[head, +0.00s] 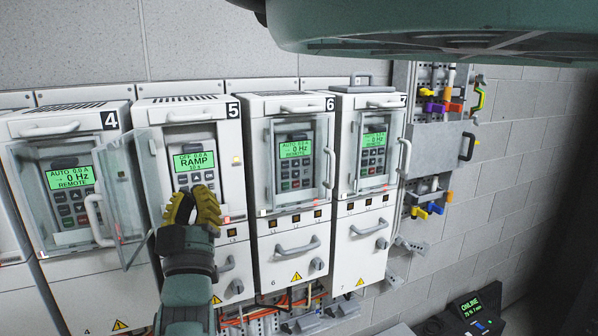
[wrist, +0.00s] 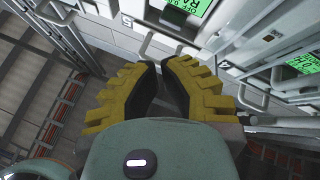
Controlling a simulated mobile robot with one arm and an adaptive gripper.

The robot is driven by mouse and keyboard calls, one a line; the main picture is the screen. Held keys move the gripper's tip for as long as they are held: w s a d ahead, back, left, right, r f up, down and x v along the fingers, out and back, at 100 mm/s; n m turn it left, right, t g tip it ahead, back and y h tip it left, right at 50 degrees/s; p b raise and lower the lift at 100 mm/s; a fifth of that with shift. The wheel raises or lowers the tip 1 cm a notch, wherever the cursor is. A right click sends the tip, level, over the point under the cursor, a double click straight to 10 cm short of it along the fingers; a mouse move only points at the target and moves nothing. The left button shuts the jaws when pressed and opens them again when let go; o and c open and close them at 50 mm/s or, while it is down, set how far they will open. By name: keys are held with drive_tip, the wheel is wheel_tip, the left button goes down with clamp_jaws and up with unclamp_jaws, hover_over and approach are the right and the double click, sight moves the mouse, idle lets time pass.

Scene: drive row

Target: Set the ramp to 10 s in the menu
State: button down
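Drive 5 (head: 224,112) has its clear cover (head: 127,190) swung open to the left. Its keypad screen (head: 195,161) is lit green and shows OFF, 0.0 A and RAMP; the small line below is too blurred to read surely. Some keys (head: 196,178) show under the screen; the lower ones are hidden behind my gripper. My gripper (head: 194,192), with yellow ribbed fingers, is in front of the lower keypad, its fingertips nearly together and empty. Contact with a key cannot be told. In the wrist view the gripper (wrist: 161,63) points toward the cabinet, with the green screen (wrist: 188,6) cut off at the top.
Drive 4 (head: 68,123) stands left, drives 6 (head: 290,105) and 7 (head: 366,103) right, their green screens reading AUTO, 0 Hz, REMOTE. The cover and door handles stick out nearby. A grey panel with coloured clips (head: 440,150) hangs right. A console (head: 470,308) reads ONLINE.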

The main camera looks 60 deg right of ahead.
drive_tip(key=b, duration=0.2)
approach(191, 160)
drive_tip(key=x, duration=0.4)
drive_tip(key=shift+d+r, duration=0.15)
drive_tip(key=shift+r, duration=0.25)
drive_tip(key=c, duration=1.7)
unclamp_jaws()
clamp_jaws()
drive_tip(key=shift+w+d, duration=0.1)
drive_tip(key=shift+w+d+b, duration=0.15)
drive_tip(key=shift+w+b, duration=0.1)
drive_tip(key=shift+b, duration=0.05)
